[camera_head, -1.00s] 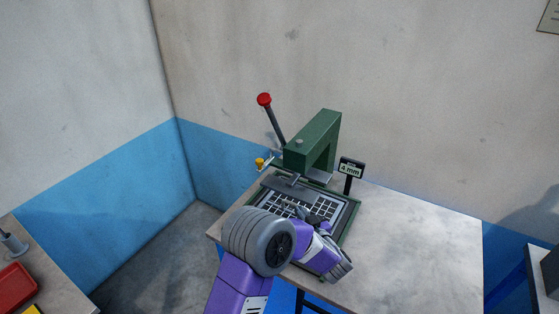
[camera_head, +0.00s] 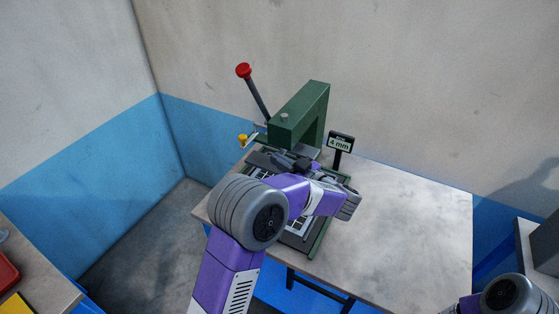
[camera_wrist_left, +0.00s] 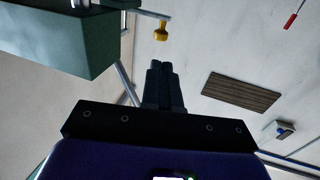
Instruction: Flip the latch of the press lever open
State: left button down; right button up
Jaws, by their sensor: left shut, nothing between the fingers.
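The green press (camera_head: 301,108) stands at the back left of the table. Its dark lever with a red knob (camera_head: 243,70) leans up to the left. The small yellow-knobbed latch (camera_head: 242,138) sticks out left of the press, near the lever's foot. It also shows in the left wrist view (camera_wrist_left: 161,31), on a thin metal rod. My left gripper (camera_head: 279,156) is in front of the press head, to the right of the latch and a little lower. In the left wrist view its fingers (camera_wrist_left: 160,66) are shut and empty, pointing toward the yellow knob without visible contact.
A sieve frame with a grid (camera_head: 300,227) lies under my left arm, partly hidden. A "4 mm" sign (camera_head: 341,143) stands right of the press. The table's right part (camera_head: 400,225) is clear. A red tray (camera_head: 6,272) is at the far left.

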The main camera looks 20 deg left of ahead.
aim_at(246, 140)
pick_arm(q)
jog(key=x, duration=1)
jog(key=shift+w+a, duration=0.15)
jog(key=shift+a, duration=0.25)
